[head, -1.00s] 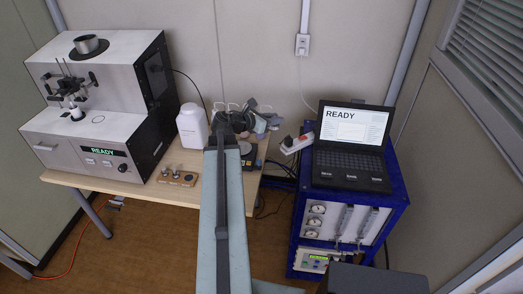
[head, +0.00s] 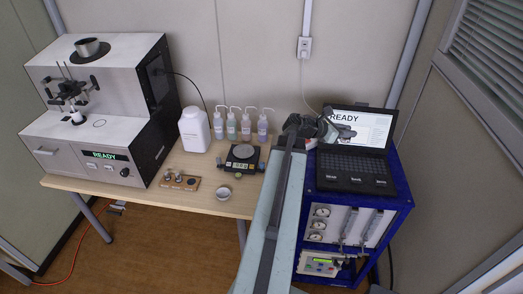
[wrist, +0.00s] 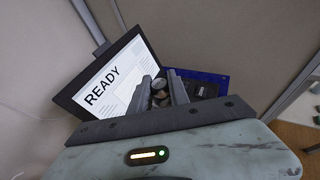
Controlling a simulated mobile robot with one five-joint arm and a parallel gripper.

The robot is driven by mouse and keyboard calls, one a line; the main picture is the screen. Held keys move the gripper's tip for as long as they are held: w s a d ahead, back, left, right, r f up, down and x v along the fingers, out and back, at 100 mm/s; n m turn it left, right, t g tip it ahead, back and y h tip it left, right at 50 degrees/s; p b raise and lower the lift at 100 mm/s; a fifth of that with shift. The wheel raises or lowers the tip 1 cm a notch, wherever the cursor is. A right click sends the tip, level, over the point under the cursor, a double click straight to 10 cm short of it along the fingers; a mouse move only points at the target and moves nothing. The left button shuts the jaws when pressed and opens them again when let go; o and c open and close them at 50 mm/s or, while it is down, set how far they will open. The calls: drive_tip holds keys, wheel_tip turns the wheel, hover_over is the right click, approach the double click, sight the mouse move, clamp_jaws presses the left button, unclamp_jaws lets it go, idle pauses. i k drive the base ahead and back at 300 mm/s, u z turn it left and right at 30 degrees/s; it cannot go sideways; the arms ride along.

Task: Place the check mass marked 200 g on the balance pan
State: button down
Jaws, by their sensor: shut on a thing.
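The balance (head: 243,158) is a black unit with a pan on top, on the wooden table in the head view. Its pan looks bare. A wooden block (head: 193,184) with small metal masses stands to its left, near the table's front edge. My gripper (head: 327,128) is in front of the laptop, right of the balance and apart from it. In the wrist view, my gripper (wrist: 163,88) is shut on a small metal mass (wrist: 160,95) between its fingers. No marking on it can be read. In the head view the mass cannot be made out.
The laptop (head: 355,170), reading READY, stands on a blue-framed cabinet (head: 405,205) close by my gripper. A round dish (head: 223,192) lies at the table's front edge. The analyser (head: 100,110) fills the left.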

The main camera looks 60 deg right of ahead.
sight(244, 151)
drive_tip(key=z, duration=0.05)
drive_tip(key=i, duration=1)
drive_tip(key=z, duration=0.05)
